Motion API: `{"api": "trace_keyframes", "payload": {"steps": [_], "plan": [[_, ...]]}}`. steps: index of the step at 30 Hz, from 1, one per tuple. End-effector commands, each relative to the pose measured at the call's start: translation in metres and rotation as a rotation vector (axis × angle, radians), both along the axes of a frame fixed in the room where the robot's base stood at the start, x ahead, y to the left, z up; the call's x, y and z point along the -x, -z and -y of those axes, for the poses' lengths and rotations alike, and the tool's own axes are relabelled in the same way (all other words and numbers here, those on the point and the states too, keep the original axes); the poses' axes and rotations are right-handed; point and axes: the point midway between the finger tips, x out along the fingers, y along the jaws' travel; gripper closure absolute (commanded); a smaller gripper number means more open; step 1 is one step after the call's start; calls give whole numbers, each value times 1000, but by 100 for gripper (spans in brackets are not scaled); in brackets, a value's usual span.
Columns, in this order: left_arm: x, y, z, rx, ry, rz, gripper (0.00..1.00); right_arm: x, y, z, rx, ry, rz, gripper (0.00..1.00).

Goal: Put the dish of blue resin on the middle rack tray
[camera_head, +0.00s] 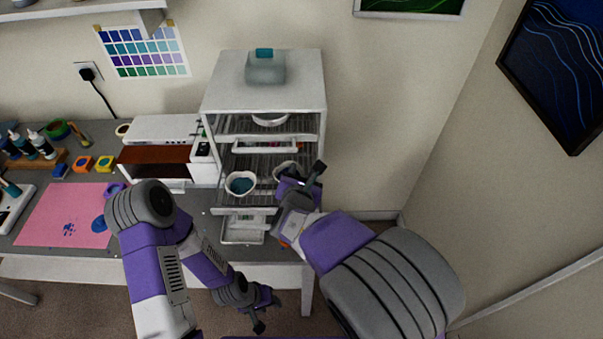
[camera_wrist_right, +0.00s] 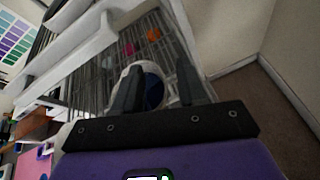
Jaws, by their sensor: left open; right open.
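A white dish with dark blue resin (camera_wrist_right: 153,90) sits on a wire rack between the spread fingers of my right gripper (camera_wrist_right: 157,85) in the right wrist view. In the head view this dish (camera_head: 284,168) is partly hidden behind my right gripper (camera_head: 305,178), at the right of a middle-level rack tray (camera_head: 240,211). The gripper is open; contact cannot be told. A second white dish with teal-blue content (camera_head: 240,184) stands to the left on the same level. My left gripper (camera_head: 262,312) is open and empty, low in front of the table.
The white rack cabinet (camera_head: 222,95) has a container (camera_head: 266,68) on top, a dish (camera_head: 270,119) on its upper level and a lower tray (camera_head: 242,231). A pink mat (camera_head: 65,215), bottles (camera_head: 40,146) and a white machine (camera_head: 165,128) occupy the table's left.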

Motion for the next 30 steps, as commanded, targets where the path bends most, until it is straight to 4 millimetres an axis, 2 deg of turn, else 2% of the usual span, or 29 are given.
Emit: {"api": "trace_keyframes", "payload": {"steps": [5,12,18,23,30], "plan": [[0,-7,0,0,0,0,57,23,-12,-3,-4,-3,1,59],[0,-20,0,0,0,0,57,71,-34,-8,-5,-5,-1,59],[0,-26,0,0,0,0,57,99,-46,-10,-2,-4,0,59],[0,-28,0,0,0,0,57,108,-49,-10,-1,-1,-1,59],[0,-27,0,0,0,0,57,109,-48,-10,1,0,0,59]]}}
